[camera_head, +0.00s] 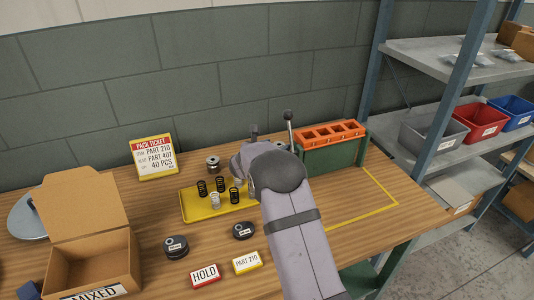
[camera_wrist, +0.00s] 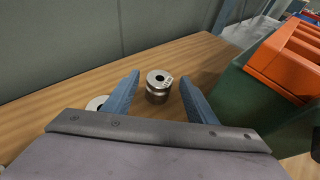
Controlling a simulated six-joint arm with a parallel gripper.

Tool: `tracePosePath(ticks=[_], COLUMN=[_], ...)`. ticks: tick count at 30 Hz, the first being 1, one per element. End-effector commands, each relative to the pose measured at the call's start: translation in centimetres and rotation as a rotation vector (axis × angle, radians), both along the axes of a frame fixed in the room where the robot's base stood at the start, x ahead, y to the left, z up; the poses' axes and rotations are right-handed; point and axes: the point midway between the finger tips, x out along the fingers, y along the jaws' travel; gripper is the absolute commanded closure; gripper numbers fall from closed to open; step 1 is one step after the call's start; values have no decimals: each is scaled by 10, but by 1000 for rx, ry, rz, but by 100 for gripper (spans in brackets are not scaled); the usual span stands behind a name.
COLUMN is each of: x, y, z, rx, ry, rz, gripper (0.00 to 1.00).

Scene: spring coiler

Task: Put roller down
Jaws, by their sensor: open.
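A silver metal roller (camera_wrist: 158,85) with a centre hole and a small label stands upright on the wooden table in the wrist view. My gripper (camera_wrist: 159,77) is open, with one blue-grey finger on each side of this roller. Gaps show between the roller and both fingers. A second silver roller (camera_wrist: 96,103) stands to the left, partly hidden by the left finger. In the head view, a silver roller (camera_head: 213,164) stands behind the yellow tray. My arm hides the gripper's fingertips there.
A green machine with an orange top (camera_head: 333,133) stands close on the right. The yellow tray (camera_head: 190,211) holds several springs. A pack ticket (camera_head: 154,156), black round containers (camera_head: 176,247), HOLD card (camera_head: 205,275) and open box (camera_head: 92,262) surround it. A wall rises behind.

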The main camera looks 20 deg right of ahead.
Motion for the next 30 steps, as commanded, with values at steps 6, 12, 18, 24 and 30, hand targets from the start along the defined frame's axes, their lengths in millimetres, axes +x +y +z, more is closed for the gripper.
tracePosePath(ticks=[6, 12, 18, 24, 30], x=[-25, -43, -54, -56, -56], y=[26, 44, 53, 56, 55], z=[13, 25, 30, 32, 32], rx=[1, 0, 1, 1, 1], ry=[-2, -2, -1, -1, -1], rz=[2, 1, 0, 0, 0], gripper=[48, 48, 48, 48, 48])
